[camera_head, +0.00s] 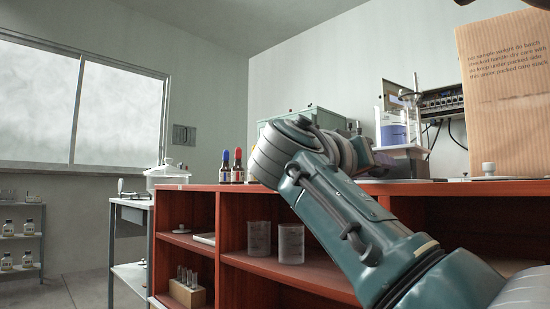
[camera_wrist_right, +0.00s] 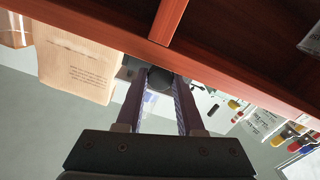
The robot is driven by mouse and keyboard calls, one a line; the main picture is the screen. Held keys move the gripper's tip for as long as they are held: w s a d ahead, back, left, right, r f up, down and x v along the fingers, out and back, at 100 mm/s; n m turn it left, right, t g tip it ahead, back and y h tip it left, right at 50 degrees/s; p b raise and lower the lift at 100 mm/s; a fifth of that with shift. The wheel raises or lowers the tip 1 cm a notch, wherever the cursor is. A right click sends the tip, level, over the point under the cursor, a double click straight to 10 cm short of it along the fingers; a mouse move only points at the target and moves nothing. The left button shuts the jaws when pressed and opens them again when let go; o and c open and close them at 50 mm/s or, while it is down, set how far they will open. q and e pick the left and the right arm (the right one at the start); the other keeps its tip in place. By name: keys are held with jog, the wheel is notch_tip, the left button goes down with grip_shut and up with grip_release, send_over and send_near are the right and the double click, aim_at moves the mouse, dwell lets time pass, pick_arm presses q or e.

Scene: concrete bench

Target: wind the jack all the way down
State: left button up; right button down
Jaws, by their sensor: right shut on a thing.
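The jack (camera_head: 401,165) stands on the red bench top in the head view, mostly behind my right arm. A clear vessel of blue liquid (camera_head: 394,134) stands above it. In the right wrist view my right gripper (camera_wrist_right: 159,88) has its two purple fingers around a dark round piece, which looks like the jack's knob (camera_wrist_right: 158,78). The gripper is shut on it. The jack's height and lower part are hard to see. My left gripper is in neither view.
A cardboard box (camera_head: 505,95) stands at the right, and a grey box (camera_head: 303,119) is behind my right arm. Two small bottles (camera_head: 231,170) stand left of the arm. Beakers (camera_head: 290,244) are on the shelf below the bench top.

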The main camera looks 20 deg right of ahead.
jog(key=c, duration=0.5)
grip_release()
jog(key=shift+s+a, duration=0.1)
jog(key=shift+a, duration=0.25)
jog(key=p+v, duration=0.2)
jog(key=v, duration=0.7)
jog(key=shift+a, duration=0.1)
